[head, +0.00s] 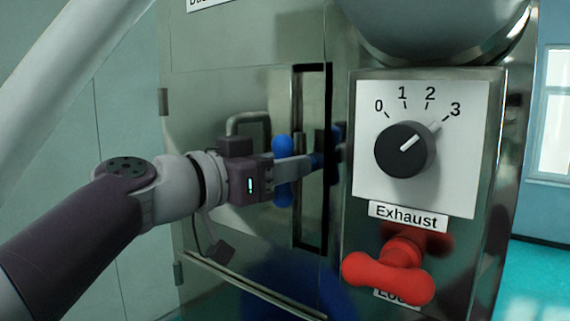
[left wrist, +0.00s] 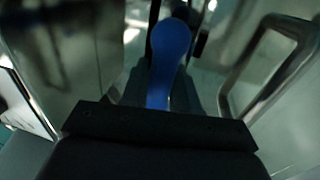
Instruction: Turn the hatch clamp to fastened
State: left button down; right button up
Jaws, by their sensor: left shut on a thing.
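The blue hatch clamp handle (head: 283,150) stands about upright in front of the metal hatch door (head: 225,80). My left gripper (head: 300,165) is at the handle's middle, shut on it; the fingers hide that part. In the left wrist view the blue handle (left wrist: 170,55) rises between the two fingers (left wrist: 166,95), its rounded end toward the top. The clamp's mount is mostly hidden behind my fingers. My right gripper is in neither view.
Right of the door is a panel with a black exhaust dial (head: 404,149), its pointer toward 3. A red knob (head: 390,270) sticks out below it. A metal door handle (head: 240,122) is behind my left gripper; it also shows in the left wrist view (left wrist: 268,65).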

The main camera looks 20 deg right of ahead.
pick_arm(q)
jog(key=shift+f, duration=0.1)
jog(key=shift+f+n+b, duration=0.2)
jog(key=shift+n+b, duration=0.5)
jog(key=shift+b, duration=0.35)
jog(key=n+b, duration=0.2)
jog(key=shift+w+a+n+h, duration=0.1)
jog(key=shift+n+h, duration=0.2)
jog(key=shift+h, duration=0.1)
jog(key=n+t+b, duration=0.1)
jog(key=n+b, duration=0.2)
jog(key=n, duration=0.1)
jog(key=shift+w+a+n, duration=0.1)
jog(key=shift+n, duration=0.3)
jog(key=n, duration=0.2)
jog(key=n+t+b, duration=0.1)
jog(key=n, duration=0.2)
jog(key=shift+w+f+t, duration=0.1)
jog(key=shift+t, duration=0.2)
jog(key=n, duration=0.3)
jog(key=shift+t, duration=0.4)
jog(key=shift+f+n+t+y, duration=0.15)
jog(key=shift+n+t+y, duration=0.25)
jog(key=shift+n, duration=1.1)
jog(key=shift+w+n, duration=0.1)
jog(key=shift+n, duration=0.2)
